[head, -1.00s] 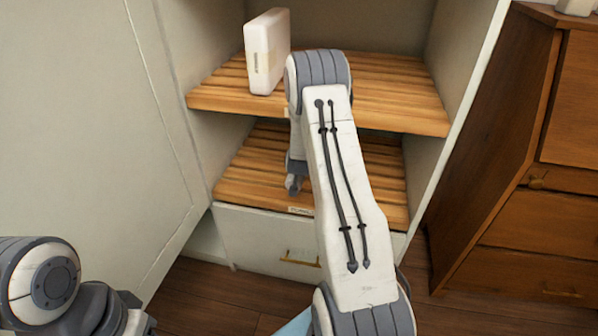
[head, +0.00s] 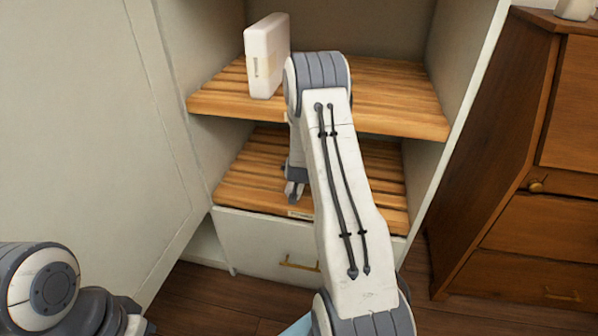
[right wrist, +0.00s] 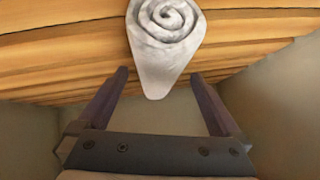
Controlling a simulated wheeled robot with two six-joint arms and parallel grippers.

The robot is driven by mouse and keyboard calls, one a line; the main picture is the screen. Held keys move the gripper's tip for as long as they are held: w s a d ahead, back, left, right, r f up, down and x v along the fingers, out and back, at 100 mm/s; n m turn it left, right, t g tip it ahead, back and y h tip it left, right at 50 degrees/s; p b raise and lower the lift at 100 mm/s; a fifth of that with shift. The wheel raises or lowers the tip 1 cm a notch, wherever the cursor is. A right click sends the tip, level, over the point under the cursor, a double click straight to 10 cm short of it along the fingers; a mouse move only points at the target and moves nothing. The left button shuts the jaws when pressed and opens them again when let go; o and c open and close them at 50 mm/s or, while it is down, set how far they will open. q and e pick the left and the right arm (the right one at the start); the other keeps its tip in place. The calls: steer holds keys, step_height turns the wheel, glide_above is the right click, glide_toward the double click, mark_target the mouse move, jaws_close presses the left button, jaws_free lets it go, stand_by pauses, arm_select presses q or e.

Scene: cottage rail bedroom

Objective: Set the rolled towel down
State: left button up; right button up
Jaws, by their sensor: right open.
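The rolled towel (right wrist: 166,45) shows in the right wrist view as a pale roll with a spiral end, resting against the wooden slats of a shelf (right wrist: 60,55). My right gripper (right wrist: 158,74) is open, with one finger on each side of the towel's near end and gaps showing between fingers and towel. In the head view my right arm reaches into the cabinet, and its wrist hangs over the lower slatted shelf (head: 375,185). The towel is hidden there behind my arm. My left arm shows at the bottom left, but its gripper is out of view.
A white box-like item (head: 266,55) stands on the upper slatted shelf (head: 400,95), close to my right arm. Cabinet side walls flank the shelves. A drawer (head: 265,240) lies below. A wooden dresser (head: 520,220) stands to the right.

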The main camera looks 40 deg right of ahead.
steer(key=p+v, duration=0.2)
steer(key=v, duration=0.8)
steer(key=s+a+r+n+g+y, duration=0.1)
steer(key=s+a+r+n+y, duration=0.15)
steer(key=a, duration=0.65)
steer(key=s+a+r+n+y, duration=0.1)
steer(key=a+r+n+y, duration=0.15)
steer(key=a, duration=0.75)
steer(key=s+a+r+n+g+y, duration=0.15)
steer(key=a+n, duration=0.25)
steer(key=a, duration=0.5)
steer(key=s+a+r+n+g, duration=0.1)
steer(key=s+a+r+n, duration=0.1)
steer(key=s, duration=0.6)
steer(key=s+a+r+n+g, duration=0.2)
steer(key=s+a+n, duration=0.1)
steer(key=s, duration=0.5)
steer(key=s+a+r+n+g, duration=0.2)
steer(key=s+a+n, duration=0.1)
steer(key=s, duration=0.5)
steer(key=shift+a+r+n, duration=0.15)
steer(key=shift+a+n, duration=0.15)
steer(key=shift+n, duration=0.4)
step_height(320, 180, up, 25)
steer(key=p, duration=2.5)
